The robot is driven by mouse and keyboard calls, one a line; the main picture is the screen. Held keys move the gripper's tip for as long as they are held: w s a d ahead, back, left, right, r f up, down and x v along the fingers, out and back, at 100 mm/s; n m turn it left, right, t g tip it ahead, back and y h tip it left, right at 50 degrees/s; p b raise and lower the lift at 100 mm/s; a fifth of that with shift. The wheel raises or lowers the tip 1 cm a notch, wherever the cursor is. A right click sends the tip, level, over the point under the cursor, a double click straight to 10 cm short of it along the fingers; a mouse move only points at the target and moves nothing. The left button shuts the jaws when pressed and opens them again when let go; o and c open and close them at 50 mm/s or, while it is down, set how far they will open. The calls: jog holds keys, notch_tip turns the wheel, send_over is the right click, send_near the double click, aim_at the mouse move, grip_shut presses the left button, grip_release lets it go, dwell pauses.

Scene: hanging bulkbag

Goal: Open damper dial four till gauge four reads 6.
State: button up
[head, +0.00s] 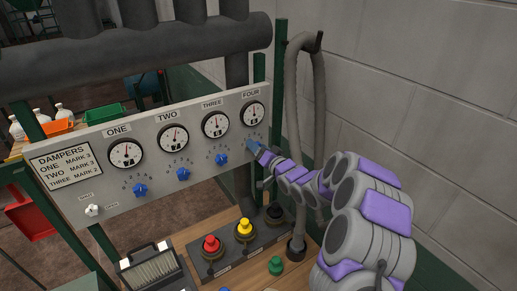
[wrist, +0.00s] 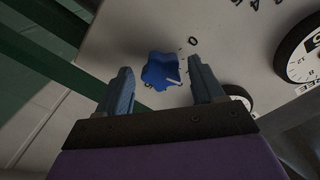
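Damper dial four is a blue lobed knob (wrist: 160,71) with a pale pointer line, seen between my fingers in the wrist view. My gripper (wrist: 162,66) is open, one finger on each side of the knob, with a visible gap on both sides. Gauge four has a white face and black rim under the label FOUR. Its needle points upward, but its exact reading is too small to tell.
Dials one (head: 140,190), two (head: 183,174) and three (head: 221,159) sit left on the grey panel (head: 75,200). A damper notice (head: 66,164) is at its left end. Red (head: 211,243) and yellow (head: 244,229) buttons stand below. A grey hose (head: 292,80) hangs beside my arm.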

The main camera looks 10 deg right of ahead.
jog(key=shift+s, duration=0.1)
jog(key=b+v, duration=0.1)
jog(key=v, duration=1.6)
jog(key=shift+d, duration=0.2)
jog(key=shift+s+f, duration=0.1)
jog(key=s+d+f+n+g+h+b, duration=0.1)
jog(key=s+f+n+g+h+b, duration=0.1)
jog(key=s+f+g+h+b, duration=0.65)
jog(key=s+a+f+g+y+b, duration=0.1)
jog(key=s+a+g, duration=0.3)
jog(key=s, duration=1.3)
jog(key=s+a+f+n+g+b, duration=0.1)
jog(key=s+a+g+b, duration=0.2)
jog(key=s, duration=1.4)
jog(key=a+g, duration=0.1)
jog(key=g, duration=0.2)
jog(key=shift+a+f+y, duration=0.15)
jog(key=shift+f+y, duration=0.1)
jog(key=shift+y, duration=0.1)
